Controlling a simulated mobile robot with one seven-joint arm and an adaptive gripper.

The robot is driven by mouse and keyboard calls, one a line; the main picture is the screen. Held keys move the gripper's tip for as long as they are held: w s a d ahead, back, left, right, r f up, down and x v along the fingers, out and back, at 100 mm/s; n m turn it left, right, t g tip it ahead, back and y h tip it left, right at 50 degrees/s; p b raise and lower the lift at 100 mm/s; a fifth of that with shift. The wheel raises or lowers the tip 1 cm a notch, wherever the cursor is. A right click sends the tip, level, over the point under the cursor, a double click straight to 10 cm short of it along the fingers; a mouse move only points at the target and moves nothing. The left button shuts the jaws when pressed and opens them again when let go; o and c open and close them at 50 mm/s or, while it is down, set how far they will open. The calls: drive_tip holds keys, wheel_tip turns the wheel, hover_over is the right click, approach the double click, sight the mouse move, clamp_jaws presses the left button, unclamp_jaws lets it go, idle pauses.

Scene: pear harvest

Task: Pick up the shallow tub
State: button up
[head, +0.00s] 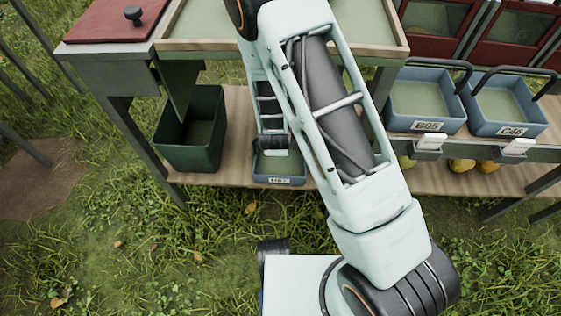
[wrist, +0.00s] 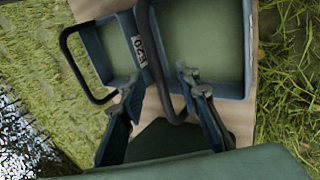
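A shallow blue tub (head: 279,181) with a white label sits at the front edge of the lower shelf, mostly hidden behind my arm in the head view. In the wrist view a blue tub (wrist: 205,45) with a greenish inside and a dark looped handle (wrist: 160,75) lies beyond my fingers. A second blue-rimmed tub (wrist: 106,48) with a handle is beside it. My gripper (wrist: 163,86) is open, its two fingers wide apart. The handle's end shows between them; I cannot tell whether they touch it. In the head view my arm hides the fingertips.
A deep dark green bin (head: 191,130) stands left on the lower shelf (head: 236,115). A wide wooden-rimmed tray (head: 200,45) is above. Grass lies in front.

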drive_tip(key=shift+x, duration=1.1)
clamp_jaws()
